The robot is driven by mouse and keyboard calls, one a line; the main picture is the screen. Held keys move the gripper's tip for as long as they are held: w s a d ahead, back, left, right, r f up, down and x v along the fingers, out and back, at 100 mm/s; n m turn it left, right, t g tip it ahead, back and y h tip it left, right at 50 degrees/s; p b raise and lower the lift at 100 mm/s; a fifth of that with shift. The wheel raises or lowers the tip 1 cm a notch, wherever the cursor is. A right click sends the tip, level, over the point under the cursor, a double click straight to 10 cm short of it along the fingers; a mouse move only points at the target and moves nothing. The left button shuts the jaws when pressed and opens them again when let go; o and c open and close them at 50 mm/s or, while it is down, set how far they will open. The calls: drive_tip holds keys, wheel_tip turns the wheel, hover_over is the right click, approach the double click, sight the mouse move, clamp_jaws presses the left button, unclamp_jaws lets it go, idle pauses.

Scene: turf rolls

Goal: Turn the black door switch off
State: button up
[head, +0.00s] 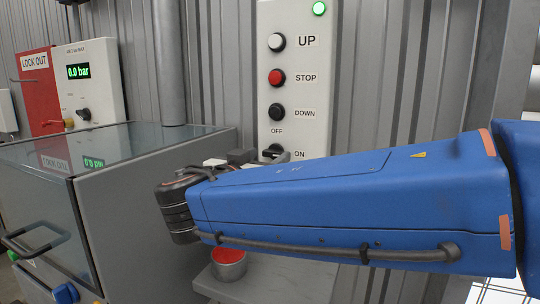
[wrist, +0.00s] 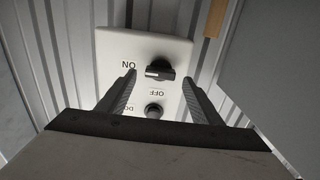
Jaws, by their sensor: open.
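The black door switch (head: 272,150) is a rotary knob low on the pale control panel (head: 325,60), with OFF above it and ON to its right. In the wrist view the panel appears upside down, and the switch (wrist: 160,70) has its handle lying sideways, its pale mark toward the ON label (wrist: 128,66). The OFF label (wrist: 157,93) is beside it. My gripper (wrist: 159,77) is open, its fingers on either side of the switch in the picture, holding nothing. I cannot tell whether they touch it. My arm hides most of the gripper in the head view.
Above the switch are the black DOWN (head: 277,112), red STOP (head: 277,77) and white UP (head: 277,42) buttons and a lit green lamp (head: 319,8). A glass-topped grey cabinet (head: 130,185) stands left, close to my wrist. A red-topped button (head: 228,262) sits below my arm.

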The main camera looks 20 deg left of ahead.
sight(273, 153)
drive_tip(key=shift+w+d, duration=0.1)
drive_tip(key=shift+w, duration=1.2)
drive_tip(key=c, duration=1.1)
drive_tip(key=shift+o, duration=0.2)
